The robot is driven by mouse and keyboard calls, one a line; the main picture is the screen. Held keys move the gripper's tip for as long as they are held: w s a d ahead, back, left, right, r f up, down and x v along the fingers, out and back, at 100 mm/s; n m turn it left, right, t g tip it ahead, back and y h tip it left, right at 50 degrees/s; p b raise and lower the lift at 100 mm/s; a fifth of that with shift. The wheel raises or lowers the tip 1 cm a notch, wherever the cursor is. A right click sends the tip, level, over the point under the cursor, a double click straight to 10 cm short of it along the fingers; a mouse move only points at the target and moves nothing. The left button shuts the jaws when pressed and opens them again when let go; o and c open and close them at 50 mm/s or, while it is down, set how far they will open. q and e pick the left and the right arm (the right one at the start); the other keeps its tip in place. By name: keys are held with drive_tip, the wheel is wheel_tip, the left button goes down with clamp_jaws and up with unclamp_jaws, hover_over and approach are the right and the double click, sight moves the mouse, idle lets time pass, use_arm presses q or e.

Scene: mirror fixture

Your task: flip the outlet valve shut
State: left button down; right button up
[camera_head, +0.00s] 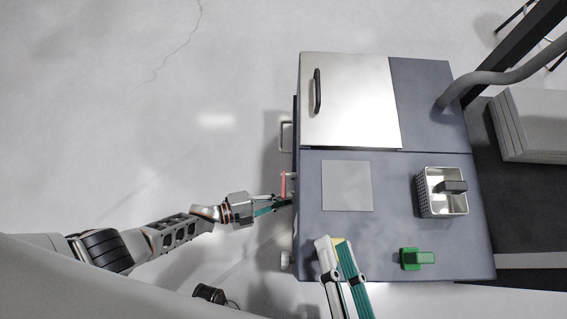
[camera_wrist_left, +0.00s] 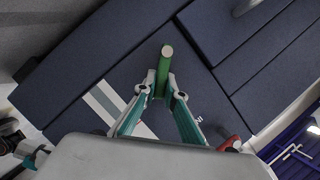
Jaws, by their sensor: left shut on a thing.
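My left gripper (camera_head: 287,200) is at the left side of the dark cabinet (camera_head: 400,225). In the left wrist view the fingers (camera_wrist_left: 159,92) are shut on a green bar-shaped handle (camera_wrist_left: 163,70), which sticks out between the tips. I take it to be the outlet valve's handle; the valve body is hidden. A red handle (camera_head: 283,184) stands beside the left gripper, and a red part shows in the left wrist view (camera_wrist_left: 229,143).
On the cabinet top are a grey square plate (camera_head: 347,186), a perforated metal basket (camera_head: 432,205) with a dark item in it and a green block (camera_head: 416,258). A steel lid with a black handle (camera_head: 317,92) lies behind. A grey hose (camera_head: 495,76) runs at the right.

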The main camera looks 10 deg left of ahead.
idle(0.3)
use_arm(q)
drive_tip(key=c, duration=2.1)
unclamp_jaws()
drive_tip(key=shift+s+a, duration=0.1)
drive_tip(key=v, duration=1.1)
drive_tip(key=shift+s+a+r, duration=0.1)
drive_tip(key=shift+s+a, duration=0.05)
drive_tip(key=shift+a, duration=0.2)
